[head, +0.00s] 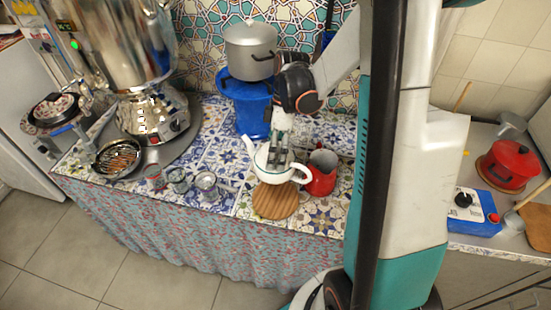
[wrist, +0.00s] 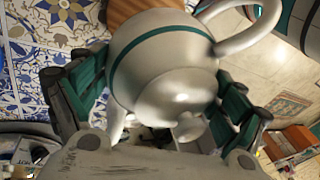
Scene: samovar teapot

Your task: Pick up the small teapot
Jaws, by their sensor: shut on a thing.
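The small white teapot (head: 262,160) has a dark green band, a spout to the left and a looped handle to the right in the head view. My gripper (head: 279,156) comes down on it from above. In the wrist view the teapot (wrist: 165,65) fills the space between the green-padded fingers, its lid knob toward the palm. The gripper is shut on the teapot's body. A round wooden board (head: 275,201) shows just in front of and below the teapot. I cannot tell whether the teapot's base is clear of the surface.
A red pot (head: 321,177) stands close to the teapot's handle. A blue container (head: 252,110) with a grey pot (head: 250,50) on top is behind. Small glasses (head: 207,184) and a large samovar (head: 125,45) stand left on the patterned tabletop (head: 222,145).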

